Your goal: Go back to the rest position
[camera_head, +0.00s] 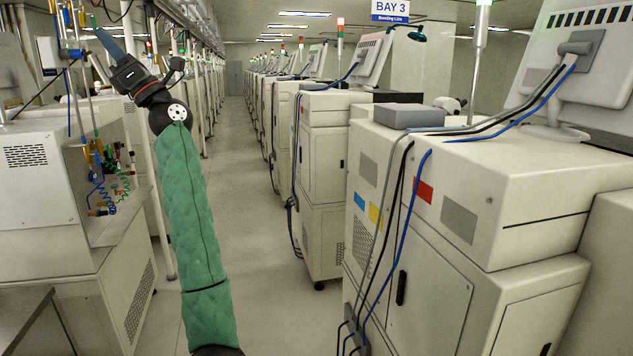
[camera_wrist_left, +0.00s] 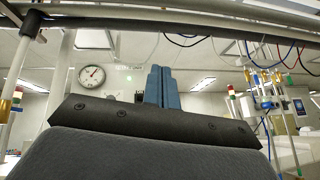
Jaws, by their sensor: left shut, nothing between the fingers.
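My left arm, in a green sleeve, rises up the middle left of the head view. My left gripper (camera_head: 99,35) is at its upper end, pointing up and to the left, with blue fingers. In the left wrist view the two blue fingers (camera_wrist_left: 162,87) stand side by side, closed together, with nothing between them. They point up toward the ceiling. My right gripper is not in view.
A pale machine with tubes and fittings (camera_head: 40,180) stands left of the arm. Large cabinets with cables (camera_head: 440,290) line the right. A clear aisle floor (camera_head: 270,220) runs between.

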